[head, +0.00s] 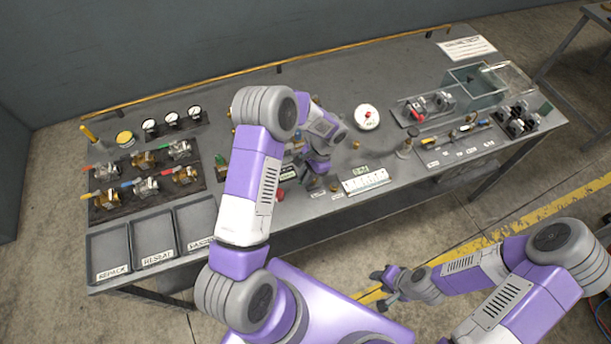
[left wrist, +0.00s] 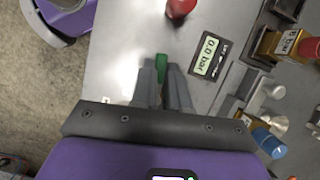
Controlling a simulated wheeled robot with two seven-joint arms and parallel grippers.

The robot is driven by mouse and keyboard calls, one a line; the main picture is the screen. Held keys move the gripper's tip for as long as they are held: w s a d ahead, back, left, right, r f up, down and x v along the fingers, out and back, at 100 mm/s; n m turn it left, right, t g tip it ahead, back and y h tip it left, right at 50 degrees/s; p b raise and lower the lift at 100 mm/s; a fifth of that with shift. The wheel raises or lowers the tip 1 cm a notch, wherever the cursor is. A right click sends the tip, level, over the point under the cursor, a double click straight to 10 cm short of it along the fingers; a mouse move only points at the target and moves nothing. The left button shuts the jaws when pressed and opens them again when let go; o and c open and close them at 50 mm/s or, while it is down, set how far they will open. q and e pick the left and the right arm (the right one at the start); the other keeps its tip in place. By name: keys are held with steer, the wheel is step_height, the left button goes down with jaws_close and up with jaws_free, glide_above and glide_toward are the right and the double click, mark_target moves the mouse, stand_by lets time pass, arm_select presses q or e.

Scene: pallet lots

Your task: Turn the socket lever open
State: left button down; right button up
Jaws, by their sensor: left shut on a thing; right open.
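My left gripper (head: 316,182) is low over the front middle of the bench. In the left wrist view its two fingers (left wrist: 162,75) are closed on a small green piece (left wrist: 160,62), which looks like the lever's grip. Most of the lever and its socket are hidden by the fingers, so I cannot tell the lever's angle. My right gripper (head: 385,287) is open and empty, over the floor in front of the bench.
A red knob (left wrist: 181,7) and a display reading 0.0 bar (left wrist: 209,53) are close to my left fingers. Brass valve fittings (left wrist: 277,44) and a blue cap (left wrist: 268,143) stand to the right. Labelled trays (head: 153,239) lie at the bench's front left.

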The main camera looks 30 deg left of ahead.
arm_select(q)
steer(key=n+b, duration=0.1)
steer(key=n, duration=0.1)
steer(key=d+n+h, duration=0.1)
steer(key=n, duration=0.1)
steer(key=shift+s+n+g+h+b, duration=0.15)
steer(key=shift+n+g+h+b, duration=0.15)
steer(key=shift+b, duration=0.05)
steer(key=n, duration=0.1)
steer(key=d+n+h+b, duration=0.1)
steer(key=n, duration=0.1)
steer(key=shift+n, duration=0.3)
steer(key=n+h, duration=0.1)
steer(key=n, duration=0.1)
steer(key=d+n, duration=0.1)
steer(key=n, duration=0.1)
steer(key=shift+w+h, duration=0.2)
steer(key=shift+h, duration=0.2)
steer(key=shift+w+d+n+t+h, duration=0.2)
steer(key=shift+n+t+h, duration=0.15)
steer(key=shift+n, duration=0.65)
steer(key=shift+w+d+n+t+h, duration=0.2)
steer(key=shift+n+t, duration=0.25)
steer(key=shift+n, duration=0.55)
steer(key=c, duration=1.1)
jaws_free()
steer(key=shift+s, duration=0.1)
steer(key=v, duration=0.7)
steer(key=shift+a+r, duration=0.15)
steer(key=shift+r, duration=0.15)
